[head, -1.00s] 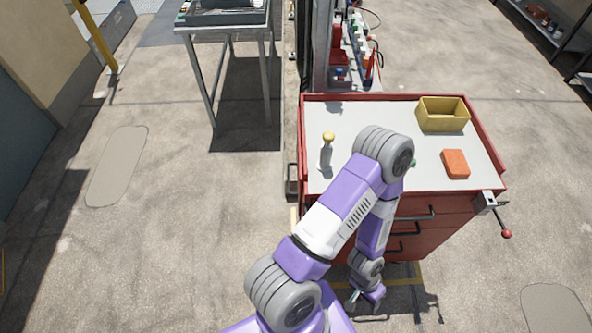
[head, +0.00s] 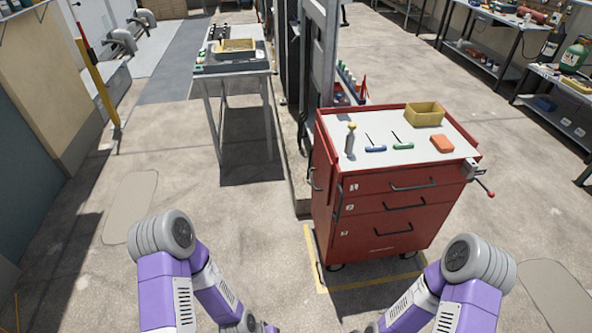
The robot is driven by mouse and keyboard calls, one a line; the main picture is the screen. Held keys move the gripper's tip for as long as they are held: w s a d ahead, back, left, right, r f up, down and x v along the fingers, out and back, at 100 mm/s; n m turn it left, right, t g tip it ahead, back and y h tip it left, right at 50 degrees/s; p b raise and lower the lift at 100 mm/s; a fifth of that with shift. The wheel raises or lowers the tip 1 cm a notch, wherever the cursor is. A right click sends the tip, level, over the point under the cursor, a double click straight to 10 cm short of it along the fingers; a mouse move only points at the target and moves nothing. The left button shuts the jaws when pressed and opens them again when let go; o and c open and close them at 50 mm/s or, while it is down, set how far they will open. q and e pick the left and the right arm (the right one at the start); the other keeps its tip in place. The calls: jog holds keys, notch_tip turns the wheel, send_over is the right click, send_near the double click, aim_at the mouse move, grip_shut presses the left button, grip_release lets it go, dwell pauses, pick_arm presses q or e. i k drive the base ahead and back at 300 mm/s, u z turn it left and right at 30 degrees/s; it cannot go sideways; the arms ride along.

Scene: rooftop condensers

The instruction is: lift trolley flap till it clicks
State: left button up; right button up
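The red trolley (head: 385,215) stands right of centre, its light grey top (head: 375,125) level, with three drawers facing me. Its left side is a red panel (head: 326,190) with a dark handle (head: 314,181) beside it; I cannot tell for certain whether this is the flap, hanging down. A bracket (head: 473,169) with a red-knobbed lever sits at the right edge. My two arms fold in at the bottom left and bottom right, apart from the trolley. Their wrists run to the lower edge, and neither gripper's fingers show.
On the top are a yellow bin (head: 424,115), an orange block (head: 442,144), a yellow-capped bottle (head: 350,138), and blue (head: 376,149) and green (head: 403,146) tools. A metal table (head: 232,72) stands behind left. Shelves line the far right. The floor left of the trolley is clear.

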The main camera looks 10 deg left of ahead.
aim_at(322, 160)
jog(key=z, duration=0.1)
jog(key=k, duration=0.4)
jog(key=u, duration=1)
jog(key=i, duration=1.4)
jog(key=z, duration=0.5)
jog(key=i, duration=0.7)
jog(key=z, duration=0.55)
